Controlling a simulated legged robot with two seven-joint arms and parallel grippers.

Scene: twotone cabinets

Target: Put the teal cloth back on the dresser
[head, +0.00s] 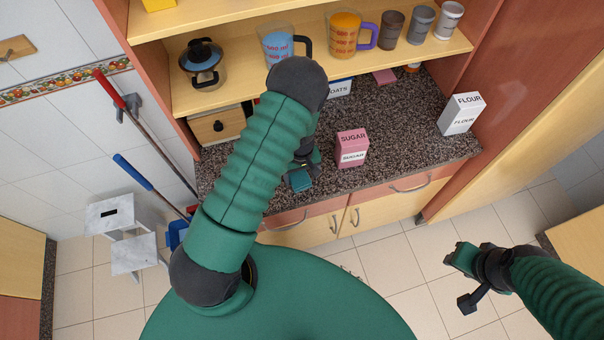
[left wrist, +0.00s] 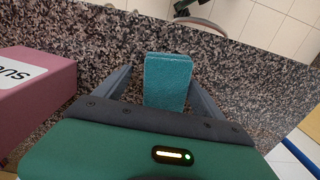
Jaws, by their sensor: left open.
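The teal cloth (left wrist: 167,82) looks like a folded block in the left wrist view. It rests on the speckled granite top of the dresser (left wrist: 225,40), close to the front edge. It also shows in the head view (head: 299,180), partly behind my left arm. My left gripper (left wrist: 160,85) is open, with one finger on each side of the cloth and gaps visible. In the head view my left gripper (head: 303,165) is mostly hidden by my arm. My right gripper (head: 460,281) is spread open and empty above the floor at the right.
A pink sugar box (head: 352,149) stands just right of my left gripper. A flour box (head: 461,114) is at the counter's right end. A shelf above holds a pot (head: 203,64) and several cups. A step stool (head: 130,257) and poles stand at the left.

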